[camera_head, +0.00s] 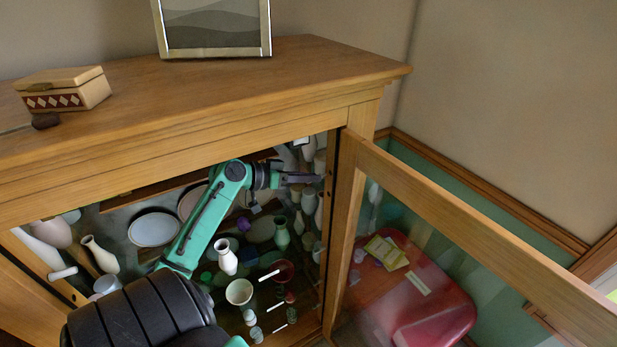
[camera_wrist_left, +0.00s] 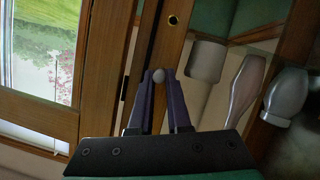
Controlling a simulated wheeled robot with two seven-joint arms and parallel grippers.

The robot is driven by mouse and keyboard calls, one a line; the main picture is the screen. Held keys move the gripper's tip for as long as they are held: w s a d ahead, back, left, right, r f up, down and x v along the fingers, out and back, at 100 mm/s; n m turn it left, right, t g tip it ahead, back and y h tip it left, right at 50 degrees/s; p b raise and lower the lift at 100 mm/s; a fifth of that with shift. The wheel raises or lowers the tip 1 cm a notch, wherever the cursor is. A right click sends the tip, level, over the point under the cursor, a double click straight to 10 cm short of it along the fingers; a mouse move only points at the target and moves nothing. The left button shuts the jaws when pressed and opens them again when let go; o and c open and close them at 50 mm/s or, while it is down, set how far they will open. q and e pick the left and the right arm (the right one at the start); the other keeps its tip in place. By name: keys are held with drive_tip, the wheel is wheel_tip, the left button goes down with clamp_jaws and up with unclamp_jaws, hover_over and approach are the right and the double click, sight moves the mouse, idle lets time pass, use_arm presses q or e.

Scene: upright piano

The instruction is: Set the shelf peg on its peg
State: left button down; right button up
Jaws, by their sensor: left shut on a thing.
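My left arm reaches into the open cabinet, and its gripper (camera_head: 303,178) is by the cabinet's right inner side. In the left wrist view the two fingers (camera_wrist_left: 159,84) are shut on a small grey round-ended piece, which looks like the shelf peg (camera_wrist_left: 158,75). Only its end shows between the fingertips. In the head view the peg is too small to make out. My right gripper is not in view.
The glass door (camera_head: 480,235) stands open at the right. Vases, including a white vase (camera_head: 226,257), plates and cups (camera_head: 239,291) crowd the inside around my arm. A box (camera_head: 66,90) and a picture frame (camera_head: 213,50) stand on top. A pale vase (camera_wrist_left: 245,88) is right of my fingers.

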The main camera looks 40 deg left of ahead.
use_arm(q)
drive_tip(key=shift+w+d, duration=0.2)
drive_tip(key=shift+w, duration=0.5)
drive_tip(key=shift+w+d, duration=0.2)
drive_tip(key=shift+w, duration=0.5)
idle(1.8)
drive_tip(key=c, duration=0.8)
unclamp_jaws()
drive_tip(key=shift+s, duration=0.1)
drive_tip(key=shift+s+a+b, duration=0.2)
drive_tip(key=shift+s+b, duration=0.15)
drive_tip(key=shift+b, duration=0.15)
drive_tip(key=b+v, duration=0.2)
drive_tip(key=v, duration=0.4)
drive_tip(key=shift+s+a+r, duration=0.1)
drive_tip(key=shift+s+r, duration=0.1)
drive_tip(key=shift+r, duration=0.05)
